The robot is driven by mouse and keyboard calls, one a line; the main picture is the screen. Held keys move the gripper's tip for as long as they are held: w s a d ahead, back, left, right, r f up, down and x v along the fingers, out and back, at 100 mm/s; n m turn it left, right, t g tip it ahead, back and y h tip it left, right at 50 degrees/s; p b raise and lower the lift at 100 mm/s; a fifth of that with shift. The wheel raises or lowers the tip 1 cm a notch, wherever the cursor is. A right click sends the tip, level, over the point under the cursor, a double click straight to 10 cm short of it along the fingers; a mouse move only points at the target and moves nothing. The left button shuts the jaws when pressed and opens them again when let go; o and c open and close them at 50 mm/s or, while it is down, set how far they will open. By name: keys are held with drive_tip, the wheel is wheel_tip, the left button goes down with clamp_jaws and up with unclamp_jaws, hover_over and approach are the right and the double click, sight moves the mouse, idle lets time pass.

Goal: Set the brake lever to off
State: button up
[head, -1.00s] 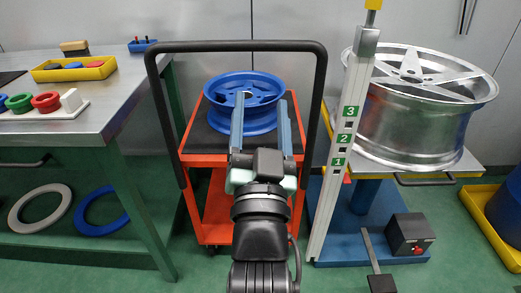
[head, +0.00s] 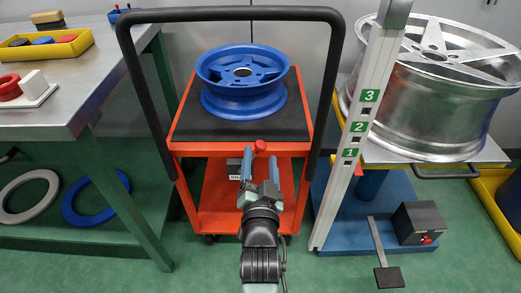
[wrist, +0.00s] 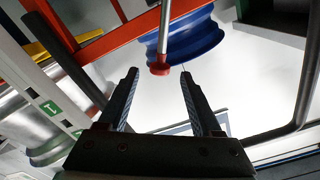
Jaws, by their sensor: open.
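The brake lever is a thin metal rod with a red knob (head: 260,144) at the front edge of the orange cart (head: 215,149). In the wrist view the red knob (wrist: 160,69) and grey rod (wrist: 165,28) show just beyond the fingertips, roughly centred across the gap. My gripper (head: 260,160) is open and empty, in front of the cart just below the knob in the head view. It also shows in the wrist view (wrist: 159,73). A small grey box with a label (head: 234,168), partly hidden by my gripper, sits below the lever. Its markings are too small to read.
A blue wheel (head: 243,82) lies on the cart's black top. The cart's black handle frame (head: 133,85) arches around it. A numbered post (head: 352,140) and a silver wheel (head: 430,105) stand right. A workbench (head: 85,95) stands left.

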sight(260, 143)
drive_tip(key=shift+w+b, duration=0.75)
drive_tip(key=shift+w, duration=1.7)
drive_tip(key=shift+c, duration=0.2)
clamp_jaws()
